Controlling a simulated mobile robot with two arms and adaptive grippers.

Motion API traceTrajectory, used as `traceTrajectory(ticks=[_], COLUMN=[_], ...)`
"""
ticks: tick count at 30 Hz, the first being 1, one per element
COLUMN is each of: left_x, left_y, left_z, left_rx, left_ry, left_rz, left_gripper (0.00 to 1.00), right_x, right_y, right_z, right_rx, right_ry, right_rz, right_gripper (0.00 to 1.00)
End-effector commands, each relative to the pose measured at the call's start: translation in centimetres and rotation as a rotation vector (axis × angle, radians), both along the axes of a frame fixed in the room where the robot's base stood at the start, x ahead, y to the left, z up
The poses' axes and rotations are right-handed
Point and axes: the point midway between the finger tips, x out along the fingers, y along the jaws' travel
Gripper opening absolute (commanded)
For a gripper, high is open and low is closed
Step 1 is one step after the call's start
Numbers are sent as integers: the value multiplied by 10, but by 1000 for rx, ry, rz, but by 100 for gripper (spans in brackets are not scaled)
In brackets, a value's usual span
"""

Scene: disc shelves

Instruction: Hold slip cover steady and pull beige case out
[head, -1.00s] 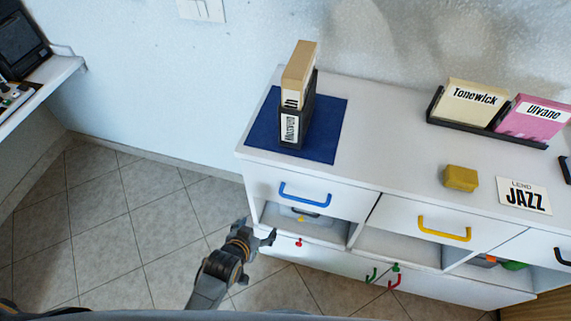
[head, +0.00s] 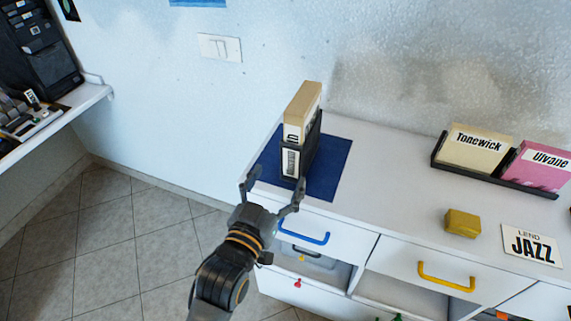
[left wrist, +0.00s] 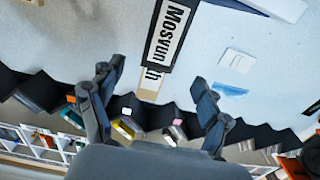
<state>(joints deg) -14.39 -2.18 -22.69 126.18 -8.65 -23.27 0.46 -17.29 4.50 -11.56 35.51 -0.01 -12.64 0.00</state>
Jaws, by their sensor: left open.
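The beige case (head: 304,102) stands upright, its lower part inside the black slip cover (head: 313,140) and its upper part sticking out above. The cover stands on a dark blue mat (head: 331,170) at the left end of the white cabinet top. My left gripper (head: 273,184) is open, its fingers apart in front of the cover near the cabinet's front edge, with nothing between them. In the left wrist view, the cover's label reading "Mosvun" (left wrist: 168,35) and part of the beige case (left wrist: 150,80) show beyond the open fingers. My right gripper is not in view.
A black rack holds a beige "Tonewick" case (head: 475,148) and a pink "Ulvane" case (head: 538,170) at the right. A yellow block (head: 462,223) and a "LEND JAZZ" card (head: 531,244) lie in front. The cabinet top between mat and rack is clear. Drawer handles (head: 303,231) stick out below.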

Motion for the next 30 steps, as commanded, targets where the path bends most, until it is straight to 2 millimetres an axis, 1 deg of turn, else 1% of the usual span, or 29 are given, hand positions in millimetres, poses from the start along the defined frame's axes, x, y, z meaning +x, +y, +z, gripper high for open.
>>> traceTrajectory(ticks=[5, 12, 18, 24, 30], left_x=[27, 73, 104, 121, 125], left_y=[-8, -24, -34, -39, -40], left_z=[2, 1, 1, 0, -1], left_rx=[0, -1, 0, 1, 0], left_ry=[-1, 1, 2, 3, 3], left_rz=[1, 1, 0, 1, 1], left_gripper=[77, 77, 77, 77, 77], right_x=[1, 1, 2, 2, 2], right_y=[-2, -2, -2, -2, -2], right_z=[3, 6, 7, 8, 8], right_rx=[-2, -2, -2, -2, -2], right_ry=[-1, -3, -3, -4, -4], right_rz=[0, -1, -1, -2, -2], right_gripper=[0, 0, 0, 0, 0])
